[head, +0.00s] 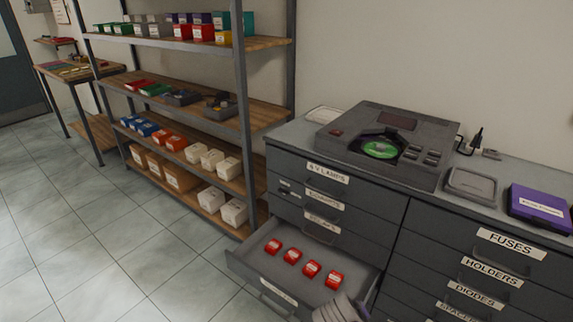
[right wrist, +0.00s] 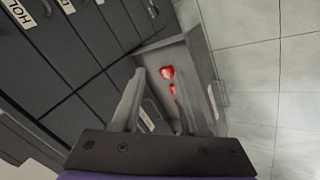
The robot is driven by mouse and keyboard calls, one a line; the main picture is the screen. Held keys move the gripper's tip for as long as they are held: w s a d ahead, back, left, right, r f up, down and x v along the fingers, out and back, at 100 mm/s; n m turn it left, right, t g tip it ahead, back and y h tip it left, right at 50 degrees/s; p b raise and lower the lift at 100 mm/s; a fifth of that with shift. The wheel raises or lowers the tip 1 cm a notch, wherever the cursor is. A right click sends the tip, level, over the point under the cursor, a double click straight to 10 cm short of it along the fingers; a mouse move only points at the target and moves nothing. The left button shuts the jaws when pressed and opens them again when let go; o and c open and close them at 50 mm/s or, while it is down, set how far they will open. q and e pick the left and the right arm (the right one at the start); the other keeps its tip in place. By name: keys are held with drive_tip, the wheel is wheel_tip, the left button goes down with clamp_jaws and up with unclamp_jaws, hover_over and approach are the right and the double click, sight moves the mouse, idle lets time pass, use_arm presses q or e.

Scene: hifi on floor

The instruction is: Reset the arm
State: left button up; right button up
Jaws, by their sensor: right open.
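My right gripper (head: 340,308) is at the bottom edge of the head view, by the front right corner of an open drawer (head: 252,262). In the right wrist view its two fingers are spread apart with nothing between them (right wrist: 161,74). Several red boxes with white labels lie in a row in the drawer, such as the red box at the left end (head: 273,246). Part of the drawer (right wrist: 205,65) and some of the red boxes (right wrist: 167,72) show beyond the fingers. My left gripper is in neither view.
The grey cabinet has closed labelled drawers, including FUSES (head: 511,244). On its top stand a hi-fi player (head: 370,125) with a green disc (head: 380,149), a grey case (head: 471,185) and a purple box (head: 540,208). A shelf rack (head: 245,110) stands left; the tiled floor is clear.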

use_arm(q)
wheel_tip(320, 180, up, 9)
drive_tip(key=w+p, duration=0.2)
drive_tip(key=p, duration=0.5)
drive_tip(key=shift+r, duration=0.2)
use_arm(e)
drive_tip(key=s+d+r+m+y, duration=0.1)
drive_tip(key=s+r+m+y, duration=0.3)
drive_tip(key=s+r, duration=0.5)
drive_tip(key=s, duration=0.5)
drive_tip(key=shift+r, duration=0.4)
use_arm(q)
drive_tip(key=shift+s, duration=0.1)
